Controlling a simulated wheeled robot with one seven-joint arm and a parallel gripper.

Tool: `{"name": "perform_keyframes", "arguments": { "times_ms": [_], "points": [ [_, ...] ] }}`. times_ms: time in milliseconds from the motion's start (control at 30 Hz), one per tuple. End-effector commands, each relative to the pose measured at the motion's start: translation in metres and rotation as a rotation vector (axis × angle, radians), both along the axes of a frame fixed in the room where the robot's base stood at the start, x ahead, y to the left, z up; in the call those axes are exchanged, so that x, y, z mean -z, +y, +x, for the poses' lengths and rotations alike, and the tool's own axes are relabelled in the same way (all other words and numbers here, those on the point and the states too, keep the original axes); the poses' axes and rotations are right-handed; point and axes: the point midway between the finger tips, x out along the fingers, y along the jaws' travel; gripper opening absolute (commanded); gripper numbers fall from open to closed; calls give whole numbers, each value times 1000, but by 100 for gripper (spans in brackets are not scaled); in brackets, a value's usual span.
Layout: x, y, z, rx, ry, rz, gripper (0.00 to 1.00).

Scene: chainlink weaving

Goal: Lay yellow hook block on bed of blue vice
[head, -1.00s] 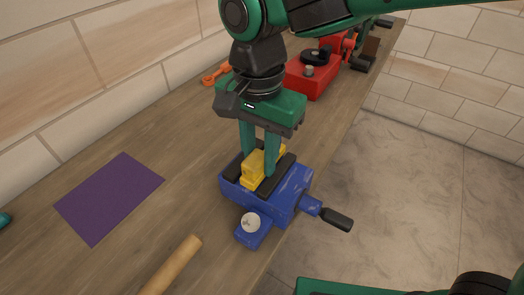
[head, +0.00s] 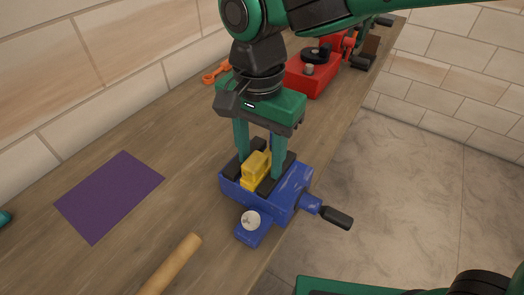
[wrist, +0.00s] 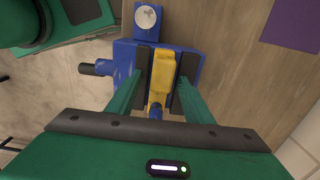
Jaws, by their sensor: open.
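The yellow hook block (head: 256,166) lies on the bed of the blue vice (head: 278,200), between its two dark jaws. It also shows in the wrist view (wrist: 162,76), lengthwise between the jaws of the vice (wrist: 124,52). My gripper (head: 257,165) is open, with its green fingers apart on either side of the block. In the wrist view the fingers (wrist: 158,88) stand clear of the block, with gaps on both sides. The fingertips are low, near the vice jaws.
A purple mat (head: 108,196) lies on the wooden bench to the left. A wooden rod (head: 172,265) lies at the front. A red device (head: 310,77) and an orange tool (head: 216,73) are behind. The vice's handle (head: 337,217) sticks out over the bench edge.

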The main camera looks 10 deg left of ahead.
Motion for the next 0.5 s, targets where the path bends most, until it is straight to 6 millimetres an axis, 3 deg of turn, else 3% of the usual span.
{"name": "perform_keyframes", "arguments": {
  "times_ms": [167,500],
  "points": [
    [-18,1,1,1,-2,3,47],
    [-80,1,1,-1,-2,5,47]
  ]
}}
